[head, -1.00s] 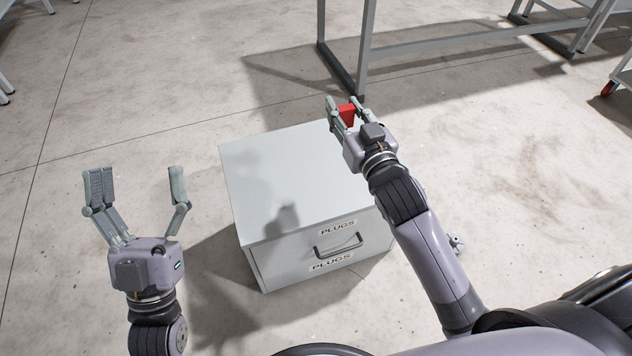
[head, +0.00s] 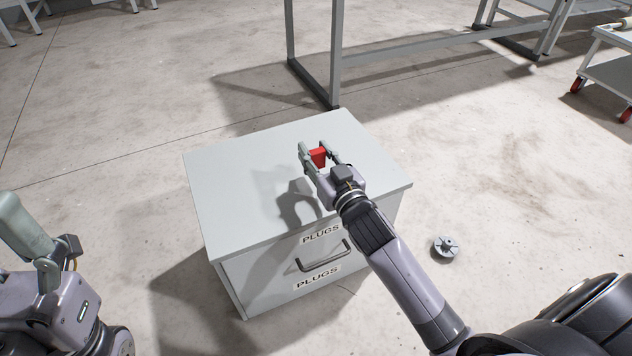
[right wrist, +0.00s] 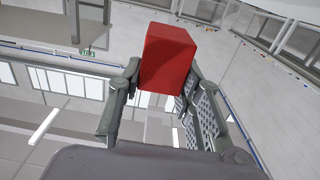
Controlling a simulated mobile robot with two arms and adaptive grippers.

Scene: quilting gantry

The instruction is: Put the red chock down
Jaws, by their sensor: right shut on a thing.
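The red chock (head: 318,157) is a small red block held between the fingers of my right gripper (head: 320,156). It also shows large in the right wrist view (right wrist: 168,58), between the finger pads. My right gripper is shut on it, over the top of the light grey PLUGS cabinet (head: 235,165). Its shadow lies on the cabinet top to the left, so the chock seems to be above the surface; the exact gap is unclear. My left gripper (head: 30,235) is at the left edge of the head view, partly cut off, and its fingers cannot be judged.
The cabinet has a drawer handle (head: 325,258) at the front, and its top is otherwise bare. A grey round disc-like part (head: 445,247) lies on the floor to the right. A metal frame (head: 333,60) stands behind, and a cart (head: 608,70) is at far right.

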